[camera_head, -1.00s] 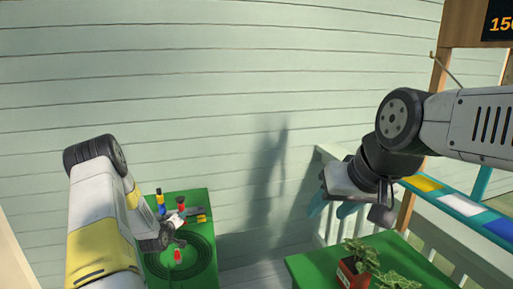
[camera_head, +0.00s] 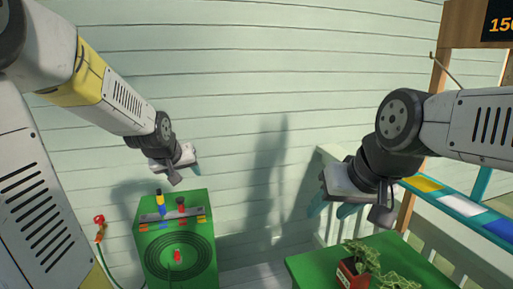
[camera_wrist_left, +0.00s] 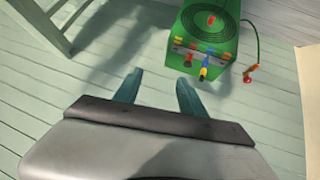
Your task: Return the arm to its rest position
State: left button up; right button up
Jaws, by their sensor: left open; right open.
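My left gripper (camera_head: 184,172) is raised in the air at the upper left in the head view, above and behind the green table. In the left wrist view its two teal fingers (camera_wrist_left: 157,90) are spread apart with nothing between them. My right gripper (camera_head: 330,203) hangs in the air at the right in the head view, above the green planter table. Its teal fingers are apart and empty.
A green table (camera_head: 150,275) with dark rings, a red piece (camera_head: 177,256) and a grey bar (camera_head: 172,214) stands at the left. A red nozzle (camera_head: 99,222) hangs beside it. A potted plant (camera_head: 347,272) is on the right green table (camera_head: 310,270). A railing (camera_head: 330,165) stands behind.

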pick_arm(q)
jog(key=s+d+r+m+g+h, duration=0.1)
jog(key=s+d, duration=0.2)
jog(key=s, duration=0.8)
jog(key=s+d+r+m+g, duration=0.1)
jog(key=s+d+r+m, duration=0.1)
jog(key=s, duration=0.9)
jog(key=shift+s+d+r+g+h, duration=0.3)
jog(key=shift+d+h, duration=0.1)
jog(key=shift+d, duration=0.2)
